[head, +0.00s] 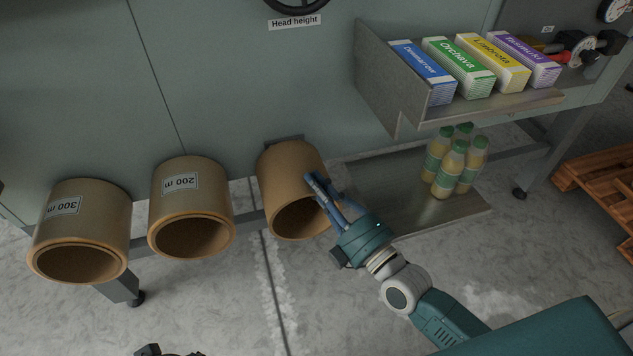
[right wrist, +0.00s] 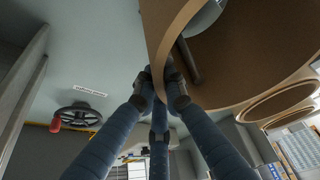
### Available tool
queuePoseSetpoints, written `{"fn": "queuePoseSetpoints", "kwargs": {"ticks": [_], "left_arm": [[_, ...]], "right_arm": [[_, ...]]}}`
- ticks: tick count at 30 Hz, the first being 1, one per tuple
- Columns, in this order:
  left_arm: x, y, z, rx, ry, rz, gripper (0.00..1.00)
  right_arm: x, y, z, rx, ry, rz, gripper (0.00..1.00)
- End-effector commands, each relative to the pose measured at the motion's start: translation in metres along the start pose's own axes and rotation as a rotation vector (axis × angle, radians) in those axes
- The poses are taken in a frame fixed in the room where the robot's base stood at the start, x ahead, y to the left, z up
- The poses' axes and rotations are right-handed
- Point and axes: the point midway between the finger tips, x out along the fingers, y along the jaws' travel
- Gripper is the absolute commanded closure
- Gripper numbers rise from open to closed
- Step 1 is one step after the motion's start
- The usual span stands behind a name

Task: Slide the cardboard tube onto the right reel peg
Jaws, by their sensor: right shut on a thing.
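The plain brown cardboard tube (head: 287,172) is at the right end of a row of three tubes, its open end facing down toward me. My right gripper (head: 318,187) is shut on the right side of its wall near the open end. In the right wrist view, blue fingers (right wrist: 163,84) meet at the wall of the tube (right wrist: 250,70). A dark rod shows inside the tube, and I cannot tell whether it is the peg. A grey mount (head: 284,139) shows behind the tube's back end. The peg is otherwise hidden. Dark parts at the bottom edge may belong to my left gripper.
The "200 m" tube (head: 192,207) and "300 m" tube (head: 88,217) are to the left. A metal shelf (head: 383,75) with several cartons is at upper right. Several bottles (head: 446,168) stand on a lower shelf (head: 400,205). A wooden pallet (head: 590,180) is far right.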

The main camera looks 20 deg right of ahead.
Motion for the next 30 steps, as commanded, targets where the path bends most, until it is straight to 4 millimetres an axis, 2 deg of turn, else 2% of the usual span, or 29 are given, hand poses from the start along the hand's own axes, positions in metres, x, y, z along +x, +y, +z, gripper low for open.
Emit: {"fn": "queuePoseSetpoints", "kwargs": {"ticks": [2,3,6,17,20,30], "left_arm": [[0.0,0.0,0.0,0.0,-0.001,0.0,0.6],[0.0,0.0,0.0,0.0,-0.001,0.0,0.6],[0.0,0.0,0.0,0.0,-0.001,0.0,0.6],[0.001,0.001,0.0,-0.002,-0.003,0.003,0.6],[0.0,0.001,0.0,-0.002,-0.003,0.002,0.6],[0.0,0.001,-0.001,-0.002,-0.001,0.002,0.6]], "right_arm": [[0.001,0.002,-0.001,0.0,0.001,0.004,1.0],[0.001,0.002,-0.001,0.0,0.001,0.004,0.84],[0.001,0.002,-0.001,0.0,0.001,0.004,0.68],[-0.006,-0.002,0.0,0.0,-0.001,-0.004,0.68],[-0.019,-0.002,0.001,0.0,-0.002,-0.006,0.68],[-0.09,-0.002,0.0,0.001,-0.001,-0.005,0.68]]}}
